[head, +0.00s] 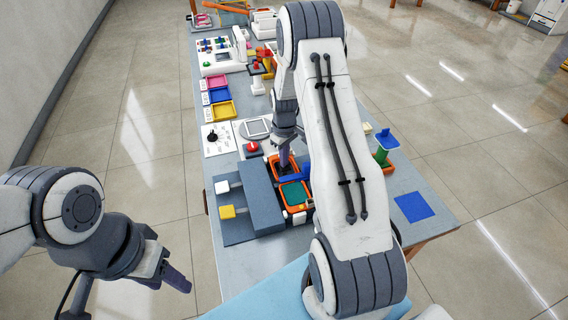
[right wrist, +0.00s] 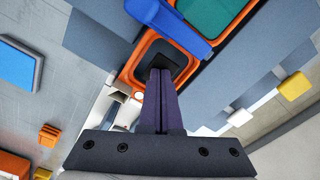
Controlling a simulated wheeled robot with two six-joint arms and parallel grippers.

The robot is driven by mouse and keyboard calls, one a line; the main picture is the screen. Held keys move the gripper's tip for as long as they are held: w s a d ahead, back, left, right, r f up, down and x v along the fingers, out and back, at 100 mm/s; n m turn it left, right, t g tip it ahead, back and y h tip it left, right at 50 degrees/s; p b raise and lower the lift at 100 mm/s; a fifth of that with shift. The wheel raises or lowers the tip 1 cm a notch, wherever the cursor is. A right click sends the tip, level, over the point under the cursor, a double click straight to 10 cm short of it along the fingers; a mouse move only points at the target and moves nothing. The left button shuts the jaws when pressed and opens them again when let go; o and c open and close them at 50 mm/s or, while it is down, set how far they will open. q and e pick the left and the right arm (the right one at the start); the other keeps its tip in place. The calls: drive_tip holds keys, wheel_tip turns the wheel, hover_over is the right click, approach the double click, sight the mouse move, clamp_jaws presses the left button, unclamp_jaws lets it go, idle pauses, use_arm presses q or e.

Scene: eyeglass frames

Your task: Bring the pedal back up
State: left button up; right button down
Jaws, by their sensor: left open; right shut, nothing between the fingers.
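No part is clearly recognisable as the pedal. On the table is an orange-framed unit with a dark recessed pad (right wrist: 176,55) and a green pad (head: 294,193), with a blue bar (right wrist: 182,22) across the frame between them. The green pad also shows in the right wrist view (right wrist: 218,14). My right gripper (right wrist: 161,72) is shut and empty, its fingertips over the dark pad; contact cannot be told. In the head view, the right gripper (head: 284,160) is partly hidden by my arm. My left gripper (head: 178,282) is open and empty, left of the table, away from the unit.
A grey-blue block (head: 262,196) stands left of the unit, with a white knob (head: 222,187) and a yellow knob (head: 227,211) beside it. A red button (head: 252,147) and coloured trays (head: 221,110) lie farther back. A blue square (head: 413,206) lies at the right.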

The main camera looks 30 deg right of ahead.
drive_tip(key=shift+f+b, duration=0.5)
drive_tip(key=shift+f, duration=0.35)
idle(1.1)
drive_tip(key=shift+r, duration=0.1)
drive_tip(key=shift+r+p, duration=2)
drive_tip(key=shift+r, duration=0.45)
